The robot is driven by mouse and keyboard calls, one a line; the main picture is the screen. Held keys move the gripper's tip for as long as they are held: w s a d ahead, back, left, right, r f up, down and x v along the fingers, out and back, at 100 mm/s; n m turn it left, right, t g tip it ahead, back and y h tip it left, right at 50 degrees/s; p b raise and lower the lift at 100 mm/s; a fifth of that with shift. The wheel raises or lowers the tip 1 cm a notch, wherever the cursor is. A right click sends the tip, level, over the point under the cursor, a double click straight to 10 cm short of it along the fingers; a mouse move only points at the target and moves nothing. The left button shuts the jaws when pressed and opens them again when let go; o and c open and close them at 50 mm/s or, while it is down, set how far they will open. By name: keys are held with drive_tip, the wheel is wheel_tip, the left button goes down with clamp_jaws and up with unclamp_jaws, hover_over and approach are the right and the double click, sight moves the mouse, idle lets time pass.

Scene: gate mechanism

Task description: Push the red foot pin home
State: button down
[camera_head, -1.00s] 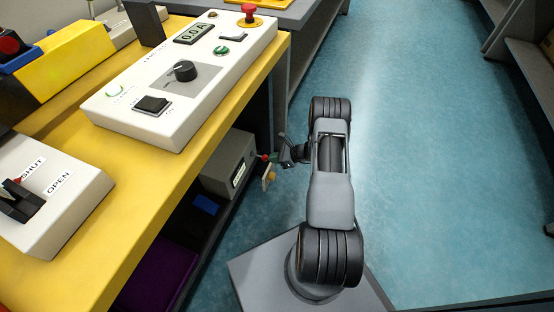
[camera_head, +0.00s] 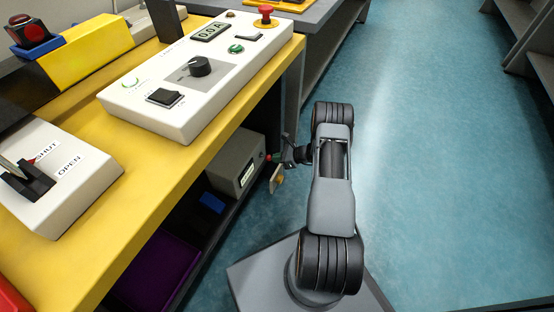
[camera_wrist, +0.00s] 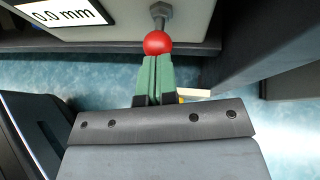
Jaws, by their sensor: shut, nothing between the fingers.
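The red foot pin shows in the wrist view as a red ball (camera_wrist: 157,43) on a short metal stem (camera_wrist: 161,14) that sticks out of a pale box. In the head view its red end (camera_head: 269,157) is a small dot at the box's right end. My gripper (camera_wrist: 153,62) has its green fingers together, with nothing between them. The fingertips are right at the ball's near side and line up with it. I cannot tell whether they touch it. In the head view my gripper (camera_head: 284,155) is beside the pin, small and dark.
The grey box (camera_head: 237,160) stands on a shelf under the yellow bench (camera_head: 150,165); its display (camera_wrist: 62,12) reads 0.0 mm. A pale tag-like piece (camera_head: 277,179) hangs by the pin. A control panel (camera_head: 190,80) lies above. Blue floor (camera_head: 430,180) is clear at right.

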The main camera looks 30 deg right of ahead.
drive_tip(key=f+p+v, duration=0.1)
drive_tip(key=p+v, duration=0.1)
drive_tip(key=v, duration=1.1)
drive_tip(key=shift+s+d+f+p, duration=0.2)
drive_tip(key=shift+s+d+p, duration=0.15)
drive_tip(key=shift+d, duration=0.15)
